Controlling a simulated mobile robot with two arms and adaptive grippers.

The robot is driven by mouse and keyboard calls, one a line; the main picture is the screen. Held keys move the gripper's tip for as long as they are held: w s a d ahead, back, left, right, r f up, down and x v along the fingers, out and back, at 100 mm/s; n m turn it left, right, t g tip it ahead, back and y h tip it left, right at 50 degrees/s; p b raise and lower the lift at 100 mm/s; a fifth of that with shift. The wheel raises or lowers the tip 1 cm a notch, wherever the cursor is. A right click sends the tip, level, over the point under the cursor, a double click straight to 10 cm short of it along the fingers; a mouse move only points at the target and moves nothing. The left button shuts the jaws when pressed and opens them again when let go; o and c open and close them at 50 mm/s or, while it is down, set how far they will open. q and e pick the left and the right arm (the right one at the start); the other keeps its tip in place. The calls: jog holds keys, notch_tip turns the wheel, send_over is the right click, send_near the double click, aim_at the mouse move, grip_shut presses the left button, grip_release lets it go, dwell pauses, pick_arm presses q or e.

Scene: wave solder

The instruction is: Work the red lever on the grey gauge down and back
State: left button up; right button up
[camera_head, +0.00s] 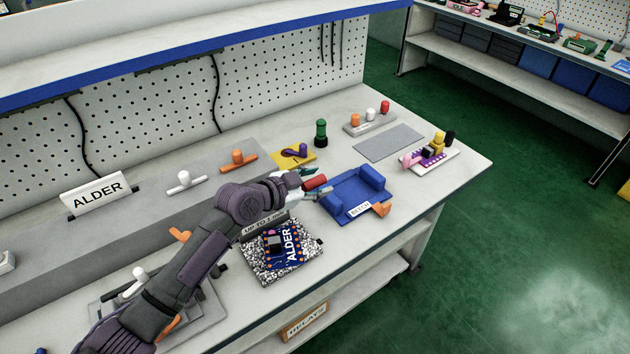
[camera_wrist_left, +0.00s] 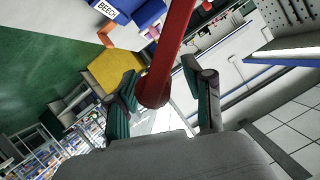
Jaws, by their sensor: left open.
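The red lever (camera_head: 315,183) shows as a short red end in the head view. In the left wrist view the lever (camera_wrist_left: 168,55) is a long red bar with a round end, running between my fingers. My left gripper (camera_head: 309,184) is open, with its green-padded fingers (camera_wrist_left: 165,88) on either side of the lever end. A gap shows between the lever and the right-hand finger; contact on the other side cannot be told. A grey block labelled "UP TO 1.6MM" (camera_head: 265,225), perhaps the gauge, is partly hidden by my left arm.
A blue fixture labelled BEECH (camera_head: 345,194) with an orange handle (camera_head: 381,209) stands just right of the gripper. A circuit board labelled ALDER (camera_head: 285,247) lies on a speckled mat below the arm. A green-topped peg (camera_head: 321,133) stands behind. A grey pad (camera_head: 389,143) is bare.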

pick_arm(q)
jog(key=shift+a, duration=0.1)
jog(key=v, duration=1.2)
